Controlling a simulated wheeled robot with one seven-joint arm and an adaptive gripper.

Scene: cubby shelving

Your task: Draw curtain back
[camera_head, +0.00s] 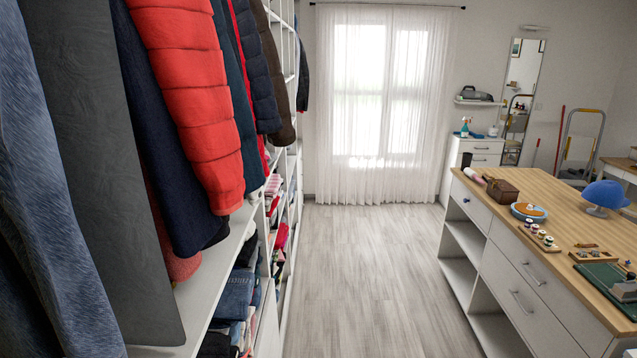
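A sheer white curtain (338,165) hangs at the far end of the room from a dark rod (388,6). It reaches down to the floor and is spread across the whole window (375,90), which shows bright through the fabric. The curtain's right side (437,120) hangs beside a white cabinet. I cannot tell whether it is one panel or two. My gripper is not in view.
Clothes racks with hanging jackets (190,90) line the left. A wood-topped island (540,210) with small items stands at the right. The wood floor aisle (365,260) between them is clear up to the curtain. A white cabinet (470,152) stands right of the curtain.

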